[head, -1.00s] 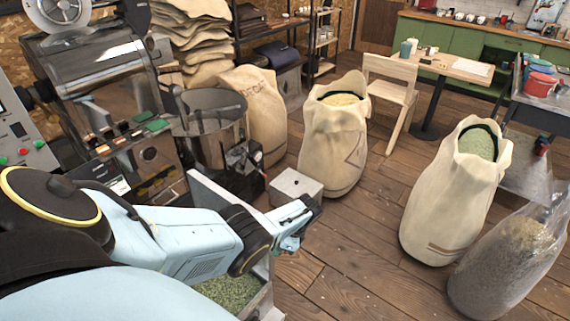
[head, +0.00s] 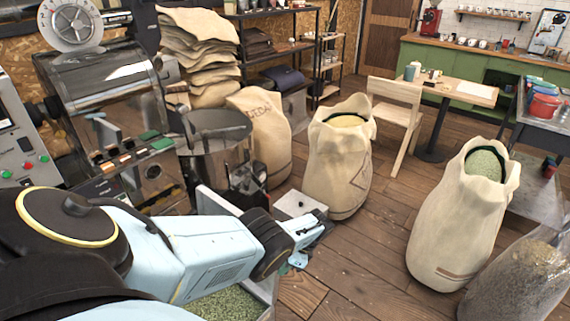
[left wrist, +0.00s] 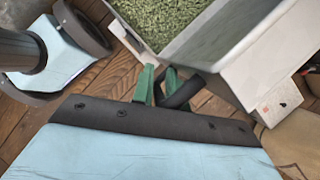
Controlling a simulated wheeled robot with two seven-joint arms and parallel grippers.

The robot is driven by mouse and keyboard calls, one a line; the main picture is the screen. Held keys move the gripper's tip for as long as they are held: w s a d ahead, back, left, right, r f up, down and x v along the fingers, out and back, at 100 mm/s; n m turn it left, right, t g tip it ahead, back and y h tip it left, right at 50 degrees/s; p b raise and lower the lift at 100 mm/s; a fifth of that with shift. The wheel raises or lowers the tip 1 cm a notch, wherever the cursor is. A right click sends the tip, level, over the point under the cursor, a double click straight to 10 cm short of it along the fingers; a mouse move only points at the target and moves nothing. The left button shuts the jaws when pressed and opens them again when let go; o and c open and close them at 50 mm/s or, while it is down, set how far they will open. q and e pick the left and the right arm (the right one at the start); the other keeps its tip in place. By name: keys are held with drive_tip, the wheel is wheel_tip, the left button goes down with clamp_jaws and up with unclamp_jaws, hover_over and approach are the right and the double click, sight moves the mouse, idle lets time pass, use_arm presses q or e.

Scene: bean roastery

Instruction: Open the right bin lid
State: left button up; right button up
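A grey metal bin holding green beans (head: 228,302) stands low in front of me, and its open top also shows in the left wrist view (left wrist: 165,18). A pale panel (head: 212,201) stands up along the bin's far edge; it looks like a raised lid, though I cannot tell it surely from a wall. My left gripper (head: 312,228) is by the panel's right end. In the left wrist view its green fingers (left wrist: 157,84) are a little apart, beside a black bar like a handle (left wrist: 182,92). I cannot tell whether they hold it. My right gripper is out of view.
A small white box (head: 299,203) stands just beyond the left gripper. The roasting machine (head: 105,85) is at the left. Open sacks (head: 338,165) (head: 460,220) and a clear bag (head: 515,285) stand to the right. Wooden floor between them is free.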

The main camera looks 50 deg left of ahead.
use_arm(q)
drive_tip(key=shift+r, duration=0.1)
drive_tip(key=shift+w+d+r+p, duration=0.1)
drive_tip(key=shift+w+r+p, duration=0.05)
drive_tip(key=shift+r+p, duration=0.15)
drive_tip(key=p+v, duration=0.5)
drive_tip(key=v, duration=0.7)
drive_tip(key=shift+w+r, duration=0.1)
drive_tip(key=shift+r, duration=0.15)
